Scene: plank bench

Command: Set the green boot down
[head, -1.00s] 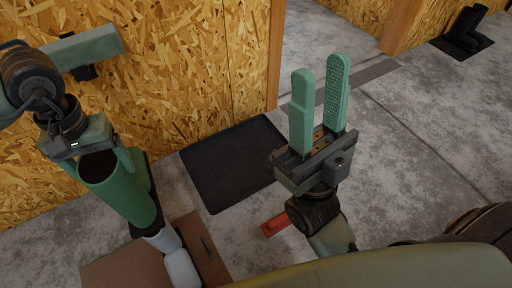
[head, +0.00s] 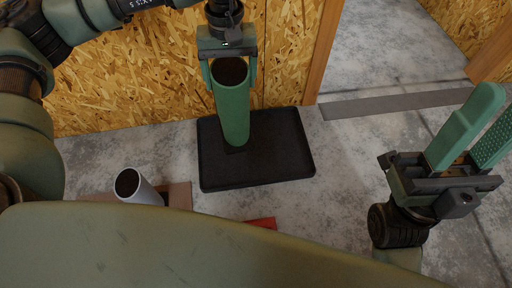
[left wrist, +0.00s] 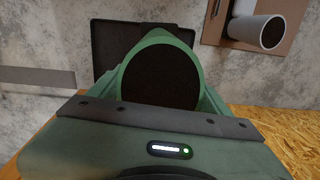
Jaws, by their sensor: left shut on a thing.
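The green boot (head: 233,108) is upright at the left part of the black tray (head: 284,152) on the floor by the wall. My left gripper (head: 230,72) is shut on the boot's upper shaft from above. The boot's lower end appears at or just above the tray; I cannot tell whether it touches. In the left wrist view the boot's dark opening (left wrist: 162,76) sits between my fingers, with the tray (left wrist: 108,38) behind it. My right gripper (head: 468,135) is open and empty at the right, fingers pointing up.
A white boot (head: 136,188) stands on a brown mat (head: 180,195) at the lower left. A red object (head: 262,222) lies on the floor below the tray. The board wall (head: 150,75) is close behind the tray. Concrete floor right of the tray is clear up to a doorway.

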